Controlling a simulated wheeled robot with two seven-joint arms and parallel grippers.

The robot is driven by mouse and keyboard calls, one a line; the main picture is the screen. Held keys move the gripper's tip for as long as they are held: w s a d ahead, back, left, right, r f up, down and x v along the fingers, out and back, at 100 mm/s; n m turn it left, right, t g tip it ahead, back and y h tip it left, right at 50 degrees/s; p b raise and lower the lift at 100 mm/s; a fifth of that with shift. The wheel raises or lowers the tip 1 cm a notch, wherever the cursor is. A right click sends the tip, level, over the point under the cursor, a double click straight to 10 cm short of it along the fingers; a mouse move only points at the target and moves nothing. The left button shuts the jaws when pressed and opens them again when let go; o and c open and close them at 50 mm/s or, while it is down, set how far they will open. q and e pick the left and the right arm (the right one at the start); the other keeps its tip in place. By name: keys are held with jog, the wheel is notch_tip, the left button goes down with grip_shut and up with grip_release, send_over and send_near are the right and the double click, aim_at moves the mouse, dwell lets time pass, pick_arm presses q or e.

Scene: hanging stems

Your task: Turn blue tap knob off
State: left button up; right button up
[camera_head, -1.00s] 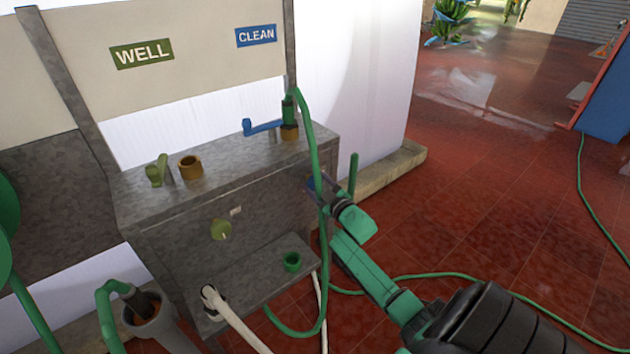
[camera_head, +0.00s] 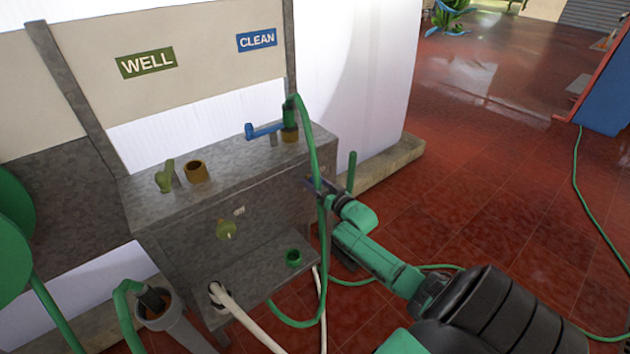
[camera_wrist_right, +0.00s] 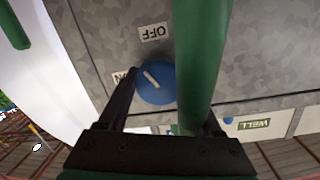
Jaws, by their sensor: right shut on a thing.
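The round blue tap knob (camera_wrist_right: 160,92) with a white pointer line shows in the right wrist view, on the grey metal face. Its line slants up-left, between the OFF label (camera_wrist_right: 155,33) and the partly hidden ON label (camera_wrist_right: 122,77). One finger lies along the knob's left side in the wrist view. The other fingertip is hidden behind the green hose (camera_wrist_right: 202,55). The gripper is shut on the knob. My left gripper is out of view.
The green hose (camera_head: 315,150) hangs down right at my right gripper. The metal box (camera_head: 165,230) also carries an olive knob (camera_head: 226,229) and a blue spout lever (camera_head: 262,131). A low ledge (camera_head: 385,165) lies behind. The red floor to the right is mostly clear.

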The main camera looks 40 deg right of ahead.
jog(key=m, duration=0.4)
jog(key=shift+d+m+y, duration=0.1)
jog(key=shift+m+y, duration=0.2)
jog(key=shift+m, duration=0.4)
jog(key=o, duration=1.3)
jog(key=shift+f, duration=0.1)
jog(key=shift+o, duration=0.2)
jog(key=s+r+p, duration=0.1)
jog(key=s+p, duration=0.1)
jog(key=s, duration=1.2)
jog(key=shift+s+a+r+p, duration=0.2)
jog(key=shift+s+r+p, duration=0.1)
jog(key=shift+p, duration=0.1)
